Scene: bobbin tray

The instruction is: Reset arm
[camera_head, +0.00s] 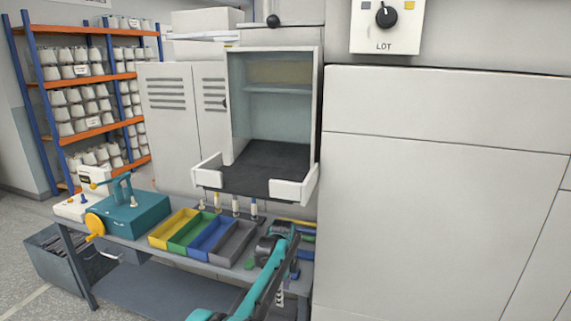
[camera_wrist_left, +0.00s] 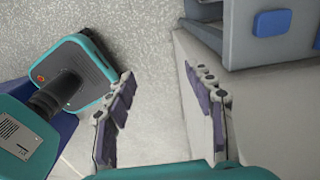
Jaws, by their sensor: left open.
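My left gripper (camera_wrist_left: 162,108) is open in the left wrist view, with its two dark-padded fingers wide apart and nothing between them. In the head view my teal and black left arm rises from the bottom edge to the right end of the workbench, in front of the grey bin; its fingers are hard to make out there. A row of yellow, green (camera_head: 188,232), blue (camera_head: 212,236) and grey (camera_head: 236,243) bins lies on the bench. Several small bobbins (camera_head: 235,205) stand upright behind the bins. My right gripper is not in view.
An open-fronted white cabinet with a dark tray floor (camera_head: 262,168) projects above the bench. A teal hand-cranked device (camera_head: 130,214) stands at the bench's left end. A shelf rack (camera_head: 105,75) of white cones is at back left. Large white panels (camera_head: 440,190) fill the right.

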